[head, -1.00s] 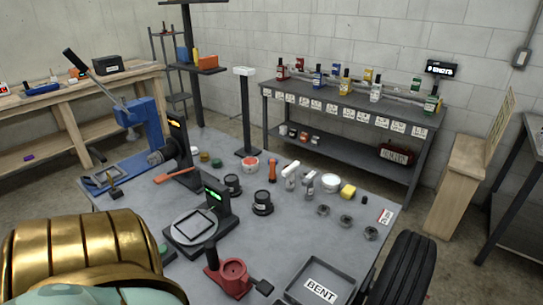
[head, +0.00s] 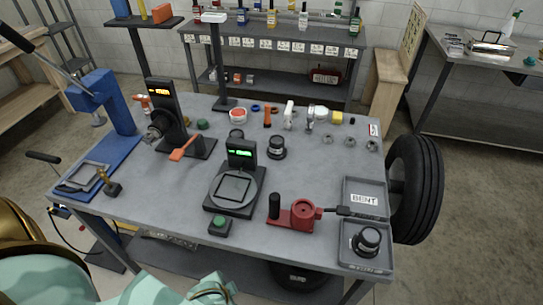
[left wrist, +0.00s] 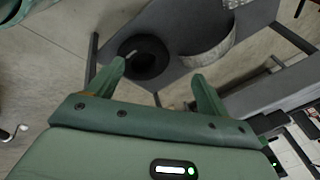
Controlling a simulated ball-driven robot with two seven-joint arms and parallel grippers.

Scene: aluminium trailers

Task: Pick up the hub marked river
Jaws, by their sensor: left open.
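In the head view, black round hubs stand on the grey table. One hub (head: 277,147) with a pale label is near the middle, another hub (head: 236,134) is partly hidden behind the green-lit gauge, and a third hub (head: 367,241) sits in the near right tray. Their markings are too small to read, so I cannot tell which one says river. My left gripper (left wrist: 157,82) is open and empty in the left wrist view, its two fingers apart, away from the hubs. My right gripper is not in view.
The table (head: 310,175) holds a gauge with a square plate (head: 235,188), a red fixture (head: 297,213), a blue press (head: 103,103) and a tray marked BENT (head: 362,197). A tyre (head: 415,190) stands at the right edge. The left wrist view shows a dark tyre (left wrist: 145,62) below.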

